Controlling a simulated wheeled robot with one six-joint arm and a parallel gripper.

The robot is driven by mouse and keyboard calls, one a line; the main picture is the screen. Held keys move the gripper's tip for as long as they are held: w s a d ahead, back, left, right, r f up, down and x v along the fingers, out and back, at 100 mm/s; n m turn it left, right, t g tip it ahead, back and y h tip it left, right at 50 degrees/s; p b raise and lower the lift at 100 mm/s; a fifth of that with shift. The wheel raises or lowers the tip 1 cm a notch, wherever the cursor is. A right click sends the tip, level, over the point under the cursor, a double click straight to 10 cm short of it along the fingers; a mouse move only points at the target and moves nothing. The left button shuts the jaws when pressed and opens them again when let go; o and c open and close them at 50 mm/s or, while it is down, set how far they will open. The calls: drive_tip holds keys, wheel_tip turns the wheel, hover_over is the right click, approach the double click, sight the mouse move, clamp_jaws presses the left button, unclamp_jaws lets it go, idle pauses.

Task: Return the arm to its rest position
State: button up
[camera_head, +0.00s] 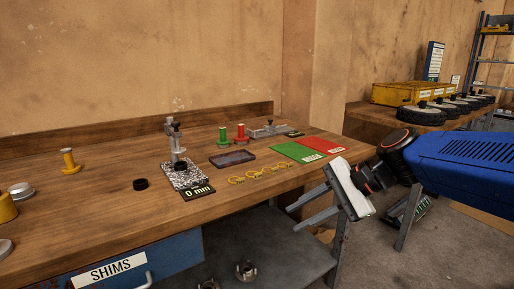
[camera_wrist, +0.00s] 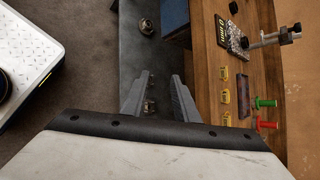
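My gripper (camera_head: 293,217) hangs in front of the bench's right front edge in the head view. Its white body is tilted and its two grey fingers point left, apart from each other. In the wrist view the fingers (camera_wrist: 161,77) are also apart, with nothing held between them. They are beside the bench and over the grey lower shelf (camera_wrist: 147,50). My blue arm (camera_head: 465,165) reaches in from the right of the head view. The gripper touches nothing that I can see.
The wooden bench (camera_head: 105,222) bears a dial stand (camera_head: 177,150), yellow rings (camera_head: 257,174), a dark tray (camera_head: 232,158), green (camera_head: 296,152) and red (camera_head: 322,145) mats. Small metal parts (camera_head: 245,270) lie on the lower shelf. A second bench with wheels (camera_head: 422,114) stands behind my arm.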

drive_tip(key=s+d+f+n+t+h, duration=0.1)
drive_tip(key=s+d+f+n+h, duration=0.3)
drive_tip(key=d, duration=0.5)
drive_tip(key=s+d+f+n+t+h, duration=0.1)
drive_tip(key=s+d+f+n+h, duration=0.4)
drive_tip(key=s+d+f+n, duration=0.2)
drive_tip(key=s+d+f, duration=0.1)
drive_tip(key=s+d, duration=0.1)
drive_tip(key=shift+d+f+h, duration=0.3)
drive_tip(key=shift+f, duration=0.05)
